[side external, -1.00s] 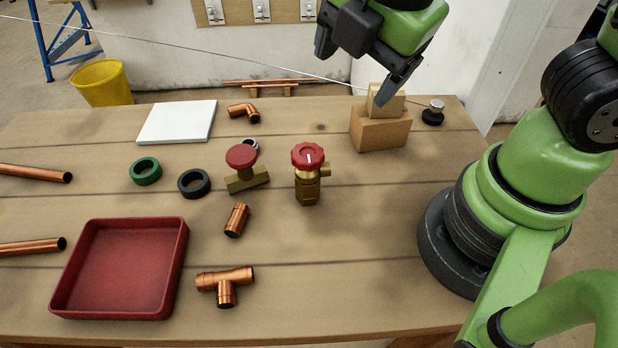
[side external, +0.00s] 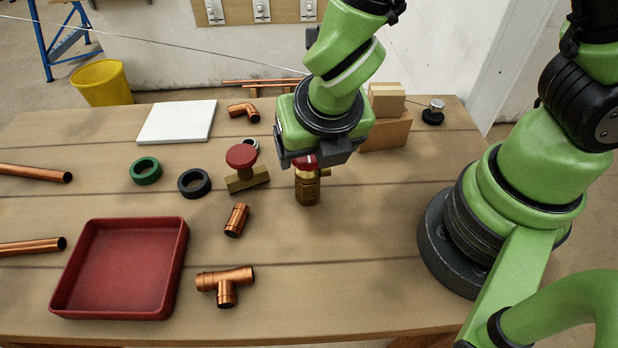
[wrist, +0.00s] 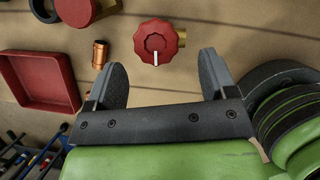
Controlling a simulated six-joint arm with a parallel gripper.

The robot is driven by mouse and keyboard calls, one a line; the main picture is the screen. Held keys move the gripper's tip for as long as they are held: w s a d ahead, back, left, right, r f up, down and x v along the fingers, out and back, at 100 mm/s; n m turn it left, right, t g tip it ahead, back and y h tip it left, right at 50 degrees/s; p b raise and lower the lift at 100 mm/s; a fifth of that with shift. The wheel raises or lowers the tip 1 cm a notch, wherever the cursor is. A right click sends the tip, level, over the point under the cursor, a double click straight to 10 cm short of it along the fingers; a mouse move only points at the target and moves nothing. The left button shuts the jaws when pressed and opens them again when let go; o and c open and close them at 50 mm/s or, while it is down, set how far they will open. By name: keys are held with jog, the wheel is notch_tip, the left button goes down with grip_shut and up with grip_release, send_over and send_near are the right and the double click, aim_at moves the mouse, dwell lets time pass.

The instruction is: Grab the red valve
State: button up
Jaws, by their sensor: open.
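A brass valve with a red scalloped knob (wrist: 157,40) bearing a white mark stands upright on the bench; in the side view its brass body (side external: 307,190) shows below my gripper (side external: 312,160), which hides most of the knob. My gripper is open and empty. In the wrist view the knob is just beyond the gap between my two fingers (wrist: 161,74), not clearly between them. A second brass valve with a smooth round red top (side external: 241,156) stands to its left; its red top (wrist: 75,10) is cut off at the wrist view's upper edge.
Left of the valves are a black ring (side external: 194,183) and a green ring (side external: 146,171). Copper fittings, including a short coupling (side external: 236,220) and a tee (side external: 225,284), lie in front. A red tray (side external: 120,268) is at front left. Wooden blocks (side external: 385,132) stand behind my gripper.

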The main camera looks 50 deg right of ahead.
aim_at(309, 158)
jog(key=shift+x, duration=2.3)
jog(key=shift+a, duration=0.15)
grip_shut()
jog(key=shift+r, duration=0.15)
